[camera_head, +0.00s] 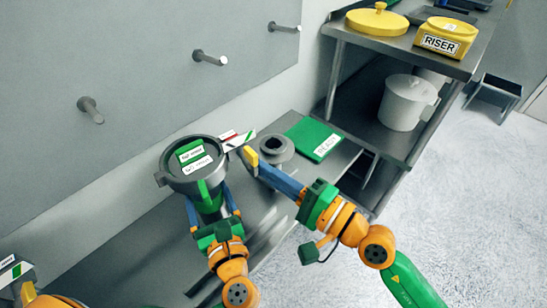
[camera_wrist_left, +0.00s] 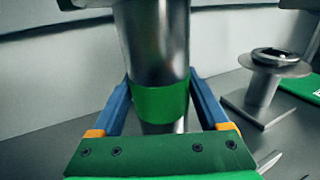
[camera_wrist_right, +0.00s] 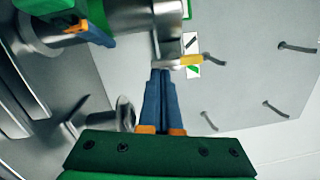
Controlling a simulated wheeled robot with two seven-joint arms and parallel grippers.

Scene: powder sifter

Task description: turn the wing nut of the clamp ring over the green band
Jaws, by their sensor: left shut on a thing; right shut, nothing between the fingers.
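A yellow wing nut (camera_head: 250,157) sits at the sifter's right side; in the right wrist view the yellow piece (camera_wrist_right: 186,60) is beside a silver screw. A small card (camera_head: 238,140) with white, red and green marks is next to it. My right gripper (camera_wrist_right: 157,72) is shut and empty, its fingertips close to the wing nut; contact cannot be told.
A grey spool-shaped part (camera_head: 276,150) and a green READY mat (camera_head: 318,138) lie right of the sifter. A shelf unit holds a yellow lid (camera_head: 378,22), a yellow RISER block (camera_head: 447,38) and a grey pot (camera_head: 405,105). Pegs (camera_head: 208,57) stick out of the back wall.

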